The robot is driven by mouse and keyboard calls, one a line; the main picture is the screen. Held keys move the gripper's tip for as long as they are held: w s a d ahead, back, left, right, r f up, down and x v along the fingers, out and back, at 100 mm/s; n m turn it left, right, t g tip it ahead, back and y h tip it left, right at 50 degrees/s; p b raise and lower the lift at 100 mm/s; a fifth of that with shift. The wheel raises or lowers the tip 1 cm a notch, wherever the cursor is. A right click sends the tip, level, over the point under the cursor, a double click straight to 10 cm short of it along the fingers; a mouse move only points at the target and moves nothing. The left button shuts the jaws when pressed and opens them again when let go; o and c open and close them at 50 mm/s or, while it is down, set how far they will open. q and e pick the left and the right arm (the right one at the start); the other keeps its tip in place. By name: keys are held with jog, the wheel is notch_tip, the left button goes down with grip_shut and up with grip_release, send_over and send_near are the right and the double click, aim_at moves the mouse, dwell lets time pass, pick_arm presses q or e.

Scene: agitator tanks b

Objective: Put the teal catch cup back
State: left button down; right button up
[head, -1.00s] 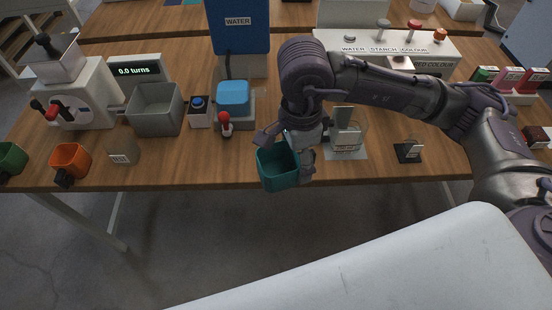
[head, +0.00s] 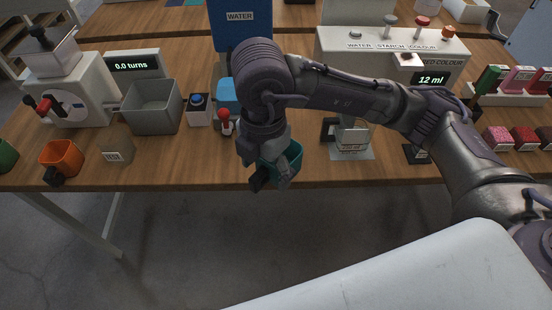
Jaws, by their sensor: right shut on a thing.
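The teal catch cup (head: 293,156) is in the head view, at the front edge of the wooden table, near the middle. My right gripper (head: 270,176) is shut on it and covers much of its left and near side. The cup looks tilted, and I cannot tell whether it touches the table. My left gripper is not in view.
A clear vessel (head: 352,134) stands on a pale plate right of the cup. The white dispenser (head: 340,44) behind has a display reading 12 ml. The red-topped lever (head: 226,124), grey bin (head: 155,108) and orange cup (head: 62,157) are left. Coloured blocks (head: 524,138) are at right.

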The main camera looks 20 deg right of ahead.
jog(key=shift+w+f+m, duration=0.1)
jog(key=shift+w+m, duration=0.05)
jog(key=shift+m, duration=0.15)
jog(key=w+d+f, duration=0.1)
jog(key=w+f, duration=0.1)
jog(key=w, duration=0.1)
jog(key=w+d+f+p, duration=0.1)
jog(key=w+f, duration=0.1)
jog(key=w, duration=0.2)
jog(key=w+d+f+p, duration=0.1)
jog(key=w+f, duration=0.1)
jog(key=w, duration=0.2)
jog(key=shift+f, duration=0.4)
notch_tip(320, 180, down, 4)
jog(key=shift+r+p, duration=0.1)
jog(key=shift+p, duration=0.6)
jog(key=shift+f, duration=0.25)
jog(key=shift+f, duration=0.15)
jog(key=o, duration=1.8)
jog(key=shift+r, duration=0.2)
